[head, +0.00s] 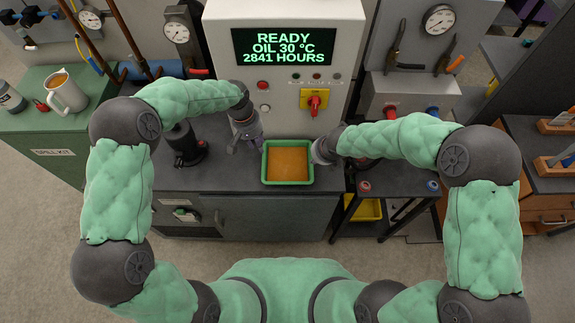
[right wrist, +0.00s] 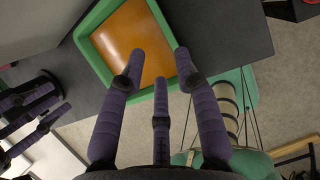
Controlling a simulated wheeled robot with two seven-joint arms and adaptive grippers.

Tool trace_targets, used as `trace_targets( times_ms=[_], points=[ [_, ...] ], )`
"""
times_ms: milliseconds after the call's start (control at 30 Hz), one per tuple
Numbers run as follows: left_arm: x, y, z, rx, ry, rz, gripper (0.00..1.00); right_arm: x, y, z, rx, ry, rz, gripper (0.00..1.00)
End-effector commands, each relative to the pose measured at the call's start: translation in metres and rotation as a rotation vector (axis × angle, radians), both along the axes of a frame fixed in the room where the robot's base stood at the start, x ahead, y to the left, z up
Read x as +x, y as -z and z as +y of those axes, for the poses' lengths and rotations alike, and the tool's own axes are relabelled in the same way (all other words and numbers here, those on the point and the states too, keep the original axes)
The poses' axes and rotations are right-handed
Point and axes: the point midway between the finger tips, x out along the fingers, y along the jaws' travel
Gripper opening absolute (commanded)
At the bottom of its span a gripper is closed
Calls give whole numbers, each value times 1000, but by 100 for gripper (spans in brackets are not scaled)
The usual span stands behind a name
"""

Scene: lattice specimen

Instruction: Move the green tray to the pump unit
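The green tray (head: 288,182) sits level on the dark bench top, with a flat orange-brown fill inside its rim. The right wrist view shows its green rim (right wrist: 90,55) beyond my fingers. My right gripper (head: 320,152) is by the tray's right side; in its wrist view the three purple fingers (right wrist: 158,80) are spread with nothing between them. My left gripper (head: 246,146) is left of the tray, apart from it, with fingers spread and empty. No thing is labelled pump unit; a pale cabinet (head: 285,90) with an oil-temperature and hours display stands behind the tray.
A dark stand (head: 385,180) with red and blue caps and a yellow bin (head: 367,209) below is at the right. A black object (head: 184,145) stands left on the bench. The bench front is clear.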

Motion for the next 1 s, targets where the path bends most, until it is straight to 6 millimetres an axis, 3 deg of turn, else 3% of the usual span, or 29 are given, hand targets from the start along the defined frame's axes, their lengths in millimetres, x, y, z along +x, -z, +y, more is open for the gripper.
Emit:
trace_targets(
  times_ms=[300, 1000],
  points=[
    [0, 0, 0, 0, 0, 0, 32, -8, -18, -3, -1, 1, 1, 32],
    [0, 0, 0, 0, 0, 0, 32, -8, -18, -3, 0, 1, 1, 32]
  ],
)
